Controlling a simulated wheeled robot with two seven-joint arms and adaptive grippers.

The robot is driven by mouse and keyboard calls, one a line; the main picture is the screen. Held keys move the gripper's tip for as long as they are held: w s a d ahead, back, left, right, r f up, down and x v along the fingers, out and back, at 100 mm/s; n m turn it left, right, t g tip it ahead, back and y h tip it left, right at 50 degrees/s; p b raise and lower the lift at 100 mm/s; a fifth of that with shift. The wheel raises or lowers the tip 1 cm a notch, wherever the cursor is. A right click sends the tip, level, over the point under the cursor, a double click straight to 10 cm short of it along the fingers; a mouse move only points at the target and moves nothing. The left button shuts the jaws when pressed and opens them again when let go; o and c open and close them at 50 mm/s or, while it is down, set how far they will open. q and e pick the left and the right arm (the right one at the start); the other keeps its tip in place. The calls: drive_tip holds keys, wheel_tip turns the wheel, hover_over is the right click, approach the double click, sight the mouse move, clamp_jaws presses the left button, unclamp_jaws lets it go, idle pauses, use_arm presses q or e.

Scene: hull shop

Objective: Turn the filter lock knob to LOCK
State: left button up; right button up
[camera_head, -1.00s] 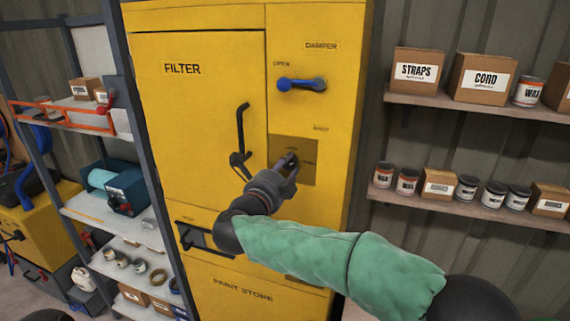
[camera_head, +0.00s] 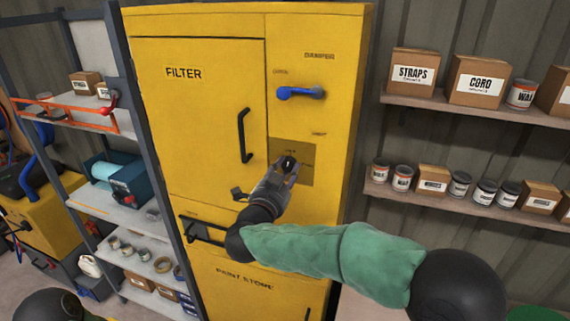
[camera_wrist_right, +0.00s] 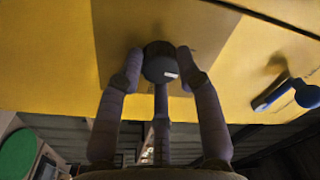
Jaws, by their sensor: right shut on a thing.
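The filter lock knob (camera_head: 288,162) is a small dark round knob on a brownish square plate (camera_head: 306,172) at the right of the yellow filter cabinet. My right gripper (camera_head: 286,168) is shut on it, with the wrist below and to the left. In the right wrist view the knob (camera_wrist_right: 160,63) sits between two fingertips of my gripper (camera_wrist_right: 159,57), with a third finger below. A small pale mark shows on its face. The plate's lettering is too small to read, so I cannot tell the setting. My left gripper is not in view.
A blue damper handle (camera_head: 300,93) sits above the plate. A black door handle (camera_head: 245,135) stands to its left and a lower black handle (camera_head: 205,229) is near my wrist. Shelves with boxes and cans flank the cabinet on both sides.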

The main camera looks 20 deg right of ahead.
drive_tip(key=shift+r+n+p, duration=0.1)
drive_tip(key=shift+n+p, duration=0.55)
drive_tip(key=shift+n, duration=0.55)
drive_tip(key=o, duration=1.1)
drive_tip(key=shift+d, duration=0.1)
drive_tip(key=shift+o, duration=0.2)
drive_tip(key=v, duration=1.2)
drive_tip(key=shift+d, duration=0.1)
